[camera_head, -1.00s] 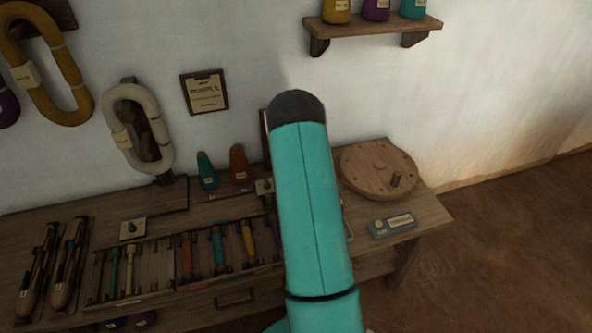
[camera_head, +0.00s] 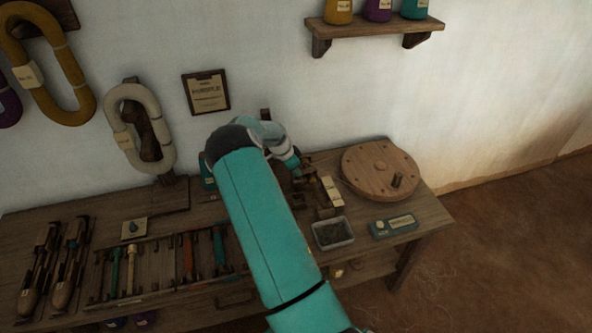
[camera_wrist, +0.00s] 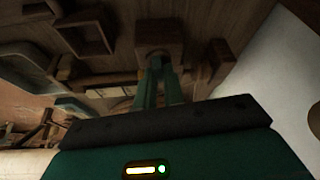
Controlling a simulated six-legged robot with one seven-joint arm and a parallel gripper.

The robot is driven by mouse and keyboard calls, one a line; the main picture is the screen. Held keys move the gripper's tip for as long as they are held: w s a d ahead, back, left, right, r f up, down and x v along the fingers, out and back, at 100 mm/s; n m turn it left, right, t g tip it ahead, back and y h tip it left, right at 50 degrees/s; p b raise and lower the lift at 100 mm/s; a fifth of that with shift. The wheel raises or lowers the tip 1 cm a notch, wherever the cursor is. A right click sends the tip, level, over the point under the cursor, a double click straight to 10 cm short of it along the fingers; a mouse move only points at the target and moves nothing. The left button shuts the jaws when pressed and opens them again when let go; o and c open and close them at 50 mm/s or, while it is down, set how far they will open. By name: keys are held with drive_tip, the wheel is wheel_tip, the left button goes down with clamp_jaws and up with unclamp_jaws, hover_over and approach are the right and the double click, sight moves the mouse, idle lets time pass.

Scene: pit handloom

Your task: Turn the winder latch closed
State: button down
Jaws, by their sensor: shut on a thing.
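The winder (camera_head: 318,186), a small wooden assembly with pale blocks beside it, stands on the bench in the head view, left of the round wooden disc. My gripper (camera_head: 296,166) reaches down to its back left part, and my arm covers some of it. In the wrist view, the two green fingers of my gripper (camera_wrist: 157,72) are close together at a brown wooden block, the winder latch (camera_wrist: 158,38). They are shut on it. The exact grip and the latch's angle are hard to make out in the dim light.
The round wooden disc with a peg (camera_head: 380,169), a small teal box (camera_head: 393,227) and a grey tray (camera_head: 333,233) lie to the right. A rack of bobbins (camera_head: 160,262) and shuttles (camera_head: 52,266) fill the left. The wall stands close behind the bench.

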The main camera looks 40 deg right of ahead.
drive_tip(key=shift+w+m+g+y, duration=0.1)
drive_tip(key=shift+m+g+y, duration=0.25)
drive_tip(key=shift+m, duration=0.75)
drive_tip(key=c, duration=1.5)
unclamp_jaws()
drive_tip(key=v, duration=1.3)
drive_tip(key=shift+a+r, duration=0.25)
drive_tip(key=shift+r, duration=0.05)
drive_tip(key=shift+w+r, duration=0.1)
